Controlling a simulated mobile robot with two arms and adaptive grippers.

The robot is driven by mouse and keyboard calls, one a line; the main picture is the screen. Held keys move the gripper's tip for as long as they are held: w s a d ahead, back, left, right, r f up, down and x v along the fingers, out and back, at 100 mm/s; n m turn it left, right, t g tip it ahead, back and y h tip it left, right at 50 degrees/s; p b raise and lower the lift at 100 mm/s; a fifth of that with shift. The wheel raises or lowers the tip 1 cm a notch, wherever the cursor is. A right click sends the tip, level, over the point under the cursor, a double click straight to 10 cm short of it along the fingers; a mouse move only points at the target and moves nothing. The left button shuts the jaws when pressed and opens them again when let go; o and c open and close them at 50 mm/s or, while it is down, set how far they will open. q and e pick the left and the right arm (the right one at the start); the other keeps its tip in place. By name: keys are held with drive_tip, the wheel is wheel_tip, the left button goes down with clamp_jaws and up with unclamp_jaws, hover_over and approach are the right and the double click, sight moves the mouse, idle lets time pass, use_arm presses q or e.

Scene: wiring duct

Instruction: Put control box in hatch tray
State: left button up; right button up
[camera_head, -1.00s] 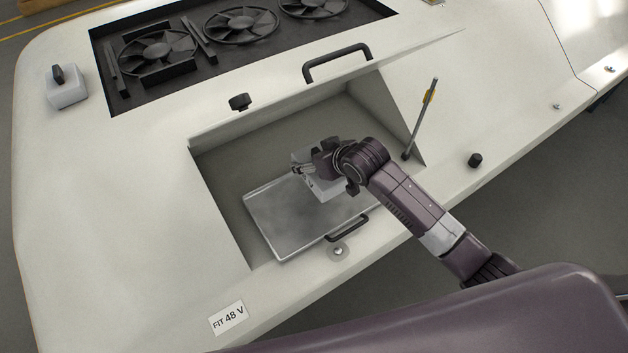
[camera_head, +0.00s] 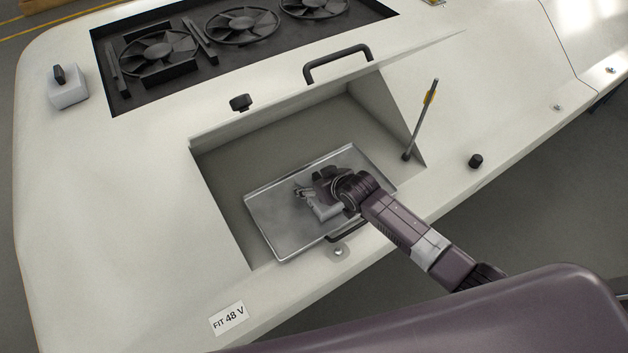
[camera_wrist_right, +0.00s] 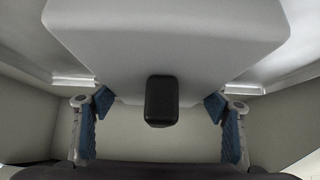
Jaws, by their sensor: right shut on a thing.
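My right gripper (camera_head: 312,193) is inside the open hatch, over the hatch tray (camera_head: 272,228), a shallow shiny metal tray on the hatch floor. It is shut on a pale control box (camera_head: 326,211), mostly hidden by the gripper in the head view. In the right wrist view the box (camera_wrist_right: 165,40) fills the upper middle, its black knob (camera_wrist_right: 161,101) between the blue finger pads. The tray rim (camera_wrist_right: 75,84) shows behind it. I cannot tell whether the box touches the tray. My left gripper is not in view.
A similar white box with a black knob (camera_head: 68,90) stands on the deck at far left. The hatch has a black handle (camera_head: 338,64) behind and a thin rod (camera_head: 420,118) at its right corner. The tray's left part is clear.

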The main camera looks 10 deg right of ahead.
drive_tip(key=o, duration=1.6)
drive_tip(key=v, duration=1.2)
drive_tip(key=shift+s, duration=0.1)
